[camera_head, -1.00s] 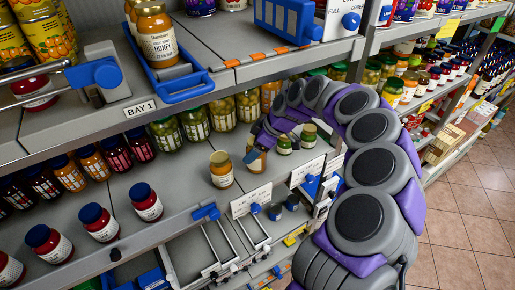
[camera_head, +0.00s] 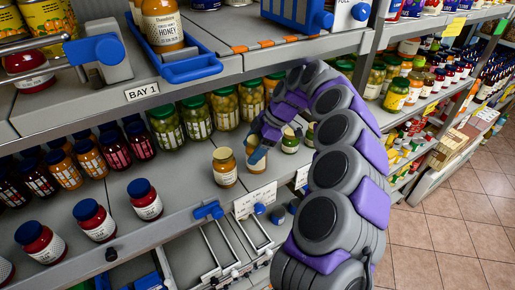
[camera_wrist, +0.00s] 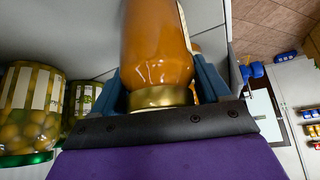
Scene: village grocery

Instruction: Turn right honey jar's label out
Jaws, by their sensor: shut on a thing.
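Two amber honey jars with gold lids stand side by side on the middle shelf in the head view. The left honey jar (camera_head: 224,168) is free, upright, with its pale label facing out. My gripper (camera_head: 257,152) is shut on the right honey jar (camera_head: 252,163), which looks upright at shelf level; a blue finger crosses its front. In the wrist view the right honey jar (camera_wrist: 157,45) appears lid-down between the blue fingers of my gripper (camera_wrist: 168,88). Whether the jar touches the shelf is unclear.
Green-lidded jars (camera_head: 196,116) stand behind, and small jars (camera_head: 291,140) sit close right of the gripper. Blue-lidded red jars (camera_head: 145,200) stand at left. A honey jar (camera_head: 163,25) sits in a blue tray (camera_head: 182,72) above. A price card (camera_head: 255,201) hangs at the shelf edge.

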